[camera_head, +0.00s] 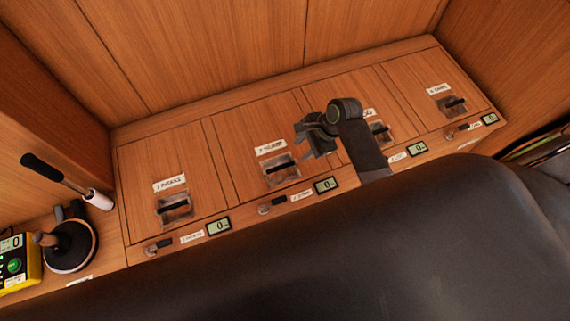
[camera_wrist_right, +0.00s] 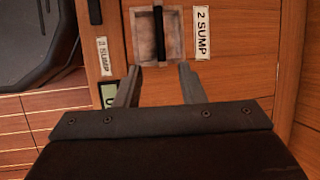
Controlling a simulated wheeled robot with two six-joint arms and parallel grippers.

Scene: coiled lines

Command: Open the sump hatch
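The sump hatch (camera_head: 240,130) is a wooden panel, shut flush in the bench top, with a "2 SUMP" label (camera_head: 271,147). Its recessed pull, a dark bar across a metal cup (camera_head: 281,171), shows in the head view. In the right wrist view the bar (camera_wrist_right: 158,40) stands upright in its cup just ahead of my gripper, with the label on the right. My right gripper (camera_wrist_right: 156,74) is open and empty, its fingertips at the near edge of the cup, one each side of the bar's line. In the head view, it (camera_head: 314,137) hovers above the hatch's right side. My left gripper is out of view.
Similar hatches lie either side, including the intake hatch (camera_head: 160,165) and one at far right (camera_head: 440,95). Latches and small displays (camera_head: 326,185) line the front edge. A lever (camera_head: 65,180) and a yellow meter (camera_head: 18,262) stand at left. A wooden wall rises behind.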

